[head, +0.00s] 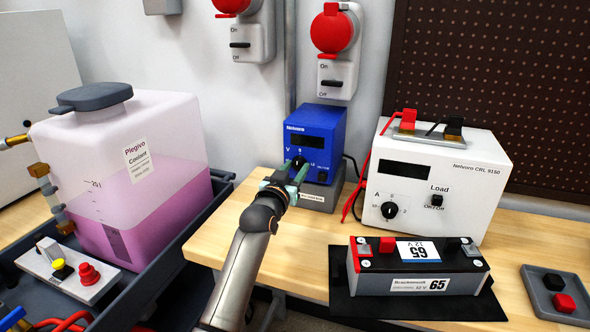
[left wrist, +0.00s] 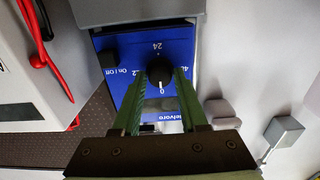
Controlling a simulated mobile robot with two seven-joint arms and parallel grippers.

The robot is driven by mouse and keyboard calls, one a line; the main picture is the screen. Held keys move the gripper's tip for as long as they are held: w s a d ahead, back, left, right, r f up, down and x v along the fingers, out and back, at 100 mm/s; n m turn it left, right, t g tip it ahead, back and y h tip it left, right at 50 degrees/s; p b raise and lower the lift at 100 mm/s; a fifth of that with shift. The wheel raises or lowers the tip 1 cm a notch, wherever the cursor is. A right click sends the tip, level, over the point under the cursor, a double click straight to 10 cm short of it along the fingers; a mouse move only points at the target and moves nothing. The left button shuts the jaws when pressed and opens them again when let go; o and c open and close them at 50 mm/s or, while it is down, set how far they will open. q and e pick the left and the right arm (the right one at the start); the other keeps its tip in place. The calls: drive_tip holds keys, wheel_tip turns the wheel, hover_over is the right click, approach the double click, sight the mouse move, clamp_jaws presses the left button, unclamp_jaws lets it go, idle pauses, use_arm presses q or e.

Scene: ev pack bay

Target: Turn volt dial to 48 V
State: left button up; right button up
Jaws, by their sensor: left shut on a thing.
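The blue Nelvoro power unit (head: 316,132) stands at the back of the bench on a grey base. Its black volt dial (left wrist: 159,71) shows in the left wrist view, where the panel appears upside down. The markings 24 and 0 are readable around the dial; the 12 and 48 marks are partly hidden by the fingers. My right gripper is in neither view.
A white Nelvoro load tester (head: 460,171) with red and black clips stands right of the blue unit. A battery (head: 372,285) lies on a black mat (head: 420,306) in front. A coolant tank (head: 110,130) stands left. Bare bench (head: 315,232) lies between.

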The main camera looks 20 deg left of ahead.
use_arm(q)
clamp_jaws()
